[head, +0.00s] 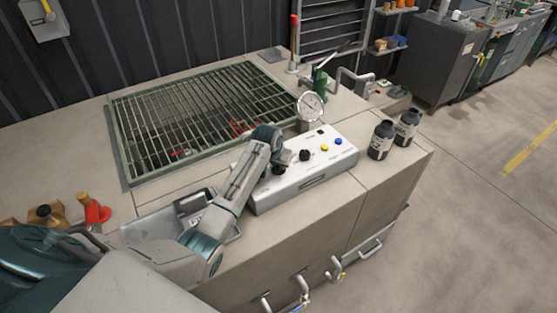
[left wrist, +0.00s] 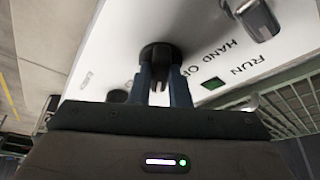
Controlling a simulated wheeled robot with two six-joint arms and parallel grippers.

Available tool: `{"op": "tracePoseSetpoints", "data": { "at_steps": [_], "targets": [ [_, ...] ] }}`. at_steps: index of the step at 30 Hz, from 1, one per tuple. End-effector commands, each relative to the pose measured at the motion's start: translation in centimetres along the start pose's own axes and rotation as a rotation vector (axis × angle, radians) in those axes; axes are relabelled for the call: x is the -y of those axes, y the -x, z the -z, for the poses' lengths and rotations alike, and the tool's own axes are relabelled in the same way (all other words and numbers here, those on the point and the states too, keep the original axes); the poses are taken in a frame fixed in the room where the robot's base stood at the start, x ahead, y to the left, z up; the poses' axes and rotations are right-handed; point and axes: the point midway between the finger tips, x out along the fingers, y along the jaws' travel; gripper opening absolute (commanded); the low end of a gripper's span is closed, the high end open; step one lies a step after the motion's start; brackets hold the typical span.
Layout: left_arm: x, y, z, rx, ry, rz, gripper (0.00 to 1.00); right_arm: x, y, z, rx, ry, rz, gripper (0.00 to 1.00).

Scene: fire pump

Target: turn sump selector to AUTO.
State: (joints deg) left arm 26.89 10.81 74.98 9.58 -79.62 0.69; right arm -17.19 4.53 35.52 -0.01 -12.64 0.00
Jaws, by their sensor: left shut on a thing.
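The white control panel box (head: 305,185) stands on the bench edge in the head view. The knob's pointing direction is hidden by the fingers. My right gripper is in neither view.
A green-framed grate (head: 190,110) lies behind, a grey tray (head: 160,222) left.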

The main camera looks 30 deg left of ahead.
Motion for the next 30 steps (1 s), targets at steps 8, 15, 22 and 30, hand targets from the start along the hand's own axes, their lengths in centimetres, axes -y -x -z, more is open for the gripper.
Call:
{"op": "tracePoseSetpoints", "data": {
  "at_steps": [8, 15, 22, 30],
  "targets": [
    [0.08, 0.06, 0.08, -0.001, -0.069, -0.028, 0.00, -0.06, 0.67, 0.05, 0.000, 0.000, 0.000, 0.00],
    [0.06, 0.01, 0.08, -0.002, -0.080, -0.033, 0.00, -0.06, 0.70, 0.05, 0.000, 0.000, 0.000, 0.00],
    [0.05, 0.02, 0.08, -0.002, -0.080, -0.033, 0.00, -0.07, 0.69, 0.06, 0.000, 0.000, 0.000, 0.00],
    [0.05, 0.01, 0.05, -0.001, -0.079, -0.033, 0.38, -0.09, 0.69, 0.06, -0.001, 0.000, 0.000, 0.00]
  ]
}}
